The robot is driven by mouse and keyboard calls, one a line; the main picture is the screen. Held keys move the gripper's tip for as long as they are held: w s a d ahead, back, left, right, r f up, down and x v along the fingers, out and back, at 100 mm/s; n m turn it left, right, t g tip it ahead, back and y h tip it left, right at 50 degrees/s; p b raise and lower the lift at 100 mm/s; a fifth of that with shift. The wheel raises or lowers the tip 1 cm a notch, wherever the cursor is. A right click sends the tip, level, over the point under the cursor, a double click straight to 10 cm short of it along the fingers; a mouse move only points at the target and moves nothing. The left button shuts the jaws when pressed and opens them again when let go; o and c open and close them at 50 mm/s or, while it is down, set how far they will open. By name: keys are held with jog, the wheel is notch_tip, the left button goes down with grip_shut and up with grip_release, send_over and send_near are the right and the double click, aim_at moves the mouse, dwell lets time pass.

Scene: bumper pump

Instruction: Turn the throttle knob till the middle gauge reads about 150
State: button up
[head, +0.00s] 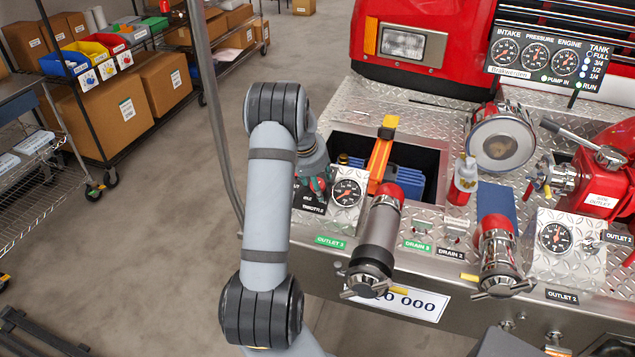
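The throttle knob (320,185) looks like a small red shape above the "IDLE / THROTTLE" label at the left of the bumper deck. My gripper (316,174) is down at the knob, mostly hidden behind my arm. I cannot see whether its fingers touch or close on the knob. The middle gauge (535,56), marked PRESSURE, is on the dark panel (500,72) at the upper right, between the intake and engine gauges. Its needle is too small to read.
An outlet gauge (347,192) stands just right of the knob. A grey outlet pipe (378,240) with a red collar and an orange bar (381,155) are close by. Shelves with boxes (133,107) stand at the left, with open floor between.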

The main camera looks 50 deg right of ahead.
jog(key=shift+d+f, duration=0.2)
jog(key=shift+f, duration=0.1)
jog(key=shift+c, duration=0.2)
jog(key=shift+w, duration=0.1)
jog(key=c, duration=1.1)
jog(key=shift+f+n+b, duration=0.25)
jog(key=shift+n+b, duration=0.15)
jog(key=shift+b, duration=0.45)
jog(key=shift+r+n, duration=0.2)
jog(key=shift+n, duration=0.2)
jog(key=o, duration=1.1)
jog(key=shift+o, duration=0.2)
